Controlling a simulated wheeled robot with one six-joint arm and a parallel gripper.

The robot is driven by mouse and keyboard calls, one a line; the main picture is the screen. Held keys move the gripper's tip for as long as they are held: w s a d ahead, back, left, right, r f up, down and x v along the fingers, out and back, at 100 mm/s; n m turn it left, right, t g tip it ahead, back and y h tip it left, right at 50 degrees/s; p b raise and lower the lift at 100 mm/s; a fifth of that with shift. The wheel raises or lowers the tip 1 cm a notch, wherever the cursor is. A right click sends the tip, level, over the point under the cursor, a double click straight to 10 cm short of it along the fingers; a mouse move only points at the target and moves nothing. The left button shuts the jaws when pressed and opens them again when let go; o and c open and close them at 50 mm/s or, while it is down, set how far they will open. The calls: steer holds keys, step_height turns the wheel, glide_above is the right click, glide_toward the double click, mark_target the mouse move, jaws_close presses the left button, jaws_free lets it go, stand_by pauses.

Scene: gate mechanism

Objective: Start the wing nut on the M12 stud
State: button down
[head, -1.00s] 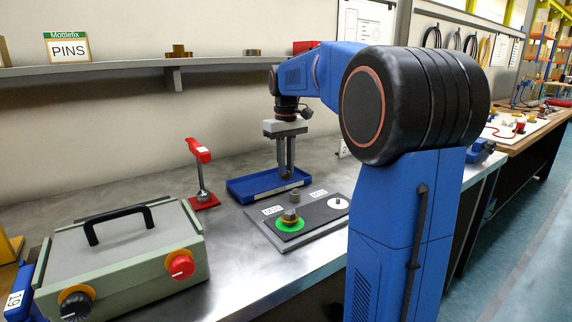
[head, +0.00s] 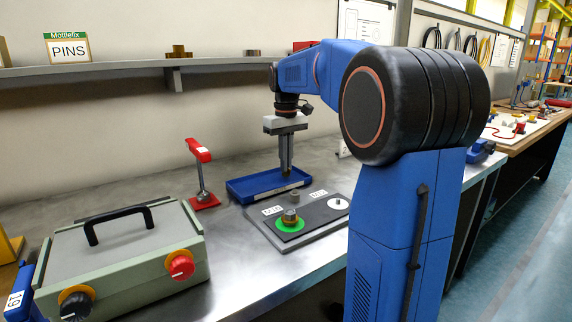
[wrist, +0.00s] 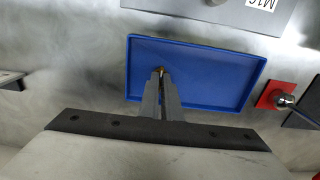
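My gripper (head: 286,172) is over the blue tray (head: 236,190), its fingers pointing down and close together. The wrist view shows its fingertips (wrist: 160,73) with a small brass-coloured piece between them, apparently the wing nut (wrist: 160,69). Most of it is hidden by the fingers, so its shape cannot be made out. The grey board (head: 262,228) lies in front of the tray. A green disc (head: 281,226) with a brass nut-like part (head: 290,216) is by the other label.
A short grey cylinder (head: 295,196) stands at the board's far edge. A red-based lever post (head: 203,185) stands left of the tray. A grey-green box with a black handle (head: 118,250) fills the left front. The bench between box and board is clear.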

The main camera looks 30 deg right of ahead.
steer(key=shift+r, duration=0.15)
step_height(320, 180, up, 5)
steer(key=shift+f, duration=0.1)
stand_by(0.3)
steer(key=shift+s, duration=0.1)
